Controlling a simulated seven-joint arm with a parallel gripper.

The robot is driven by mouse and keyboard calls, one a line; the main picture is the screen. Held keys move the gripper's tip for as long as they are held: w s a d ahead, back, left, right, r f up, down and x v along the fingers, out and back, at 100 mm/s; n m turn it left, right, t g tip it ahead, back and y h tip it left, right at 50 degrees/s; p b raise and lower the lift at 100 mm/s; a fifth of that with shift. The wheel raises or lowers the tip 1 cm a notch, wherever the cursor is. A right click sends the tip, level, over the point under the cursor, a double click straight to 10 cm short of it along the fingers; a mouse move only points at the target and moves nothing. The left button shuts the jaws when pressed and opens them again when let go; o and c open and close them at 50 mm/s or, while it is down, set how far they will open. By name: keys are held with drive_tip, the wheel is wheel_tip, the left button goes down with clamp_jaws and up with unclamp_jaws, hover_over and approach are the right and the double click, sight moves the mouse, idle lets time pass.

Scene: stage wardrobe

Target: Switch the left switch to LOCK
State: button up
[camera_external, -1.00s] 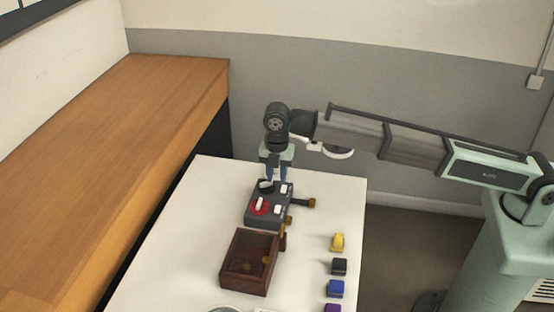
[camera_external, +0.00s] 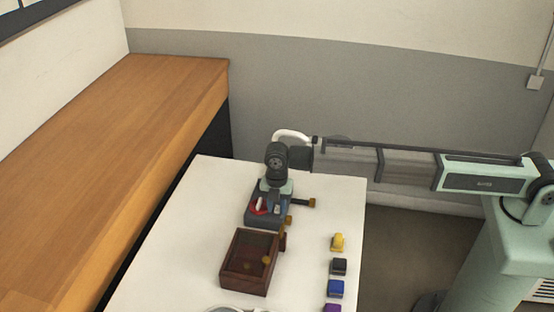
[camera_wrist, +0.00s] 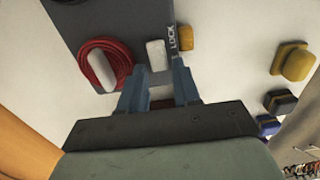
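The dark grey switch box (camera_external: 252,219) sits on the white table, partly hidden by my gripper (camera_external: 269,207) in the external view. In the wrist view its panel (camera_wrist: 128,18) carries a white switch in a red ring (camera_wrist: 103,70) on the left. A white rocker switch (camera_wrist: 156,55) stands right of the ring, with the label LOCK (camera_wrist: 173,38) beside it. My gripper (camera_wrist: 158,78) is open, with its two blue fingers apart. The white rocker lies just beyond and between the fingertips; I cannot tell whether they touch it. The box's far part is out of the wrist view.
An open brown wooden box (camera_external: 232,276) stands just in front of the switch box. Yellow (camera_external: 338,242), black (camera_external: 339,266), blue (camera_external: 336,288) and purple (camera_external: 332,308) blocks line the table's right side. Brass-ended rods (camera_external: 310,203) stick out right of the switch box. The table's left side is clear.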

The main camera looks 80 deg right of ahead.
sight(278, 213)
drive_tip(key=shift+f, duration=0.3)
drive_tip(key=shift+c, duration=0.2)
clamp_jaws()
drive_tip(key=shift+d+r+y, duration=0.1)
drive_tip(key=shift+d+y, duration=0.1)
drive_tip(key=shift+y, duration=0.7)
drive_tip(key=shift+o, duration=0.2)
unclamp_jaws()
wheel_tip(278, 213, up, 14)
drive_tip(key=d, duration=0.2)
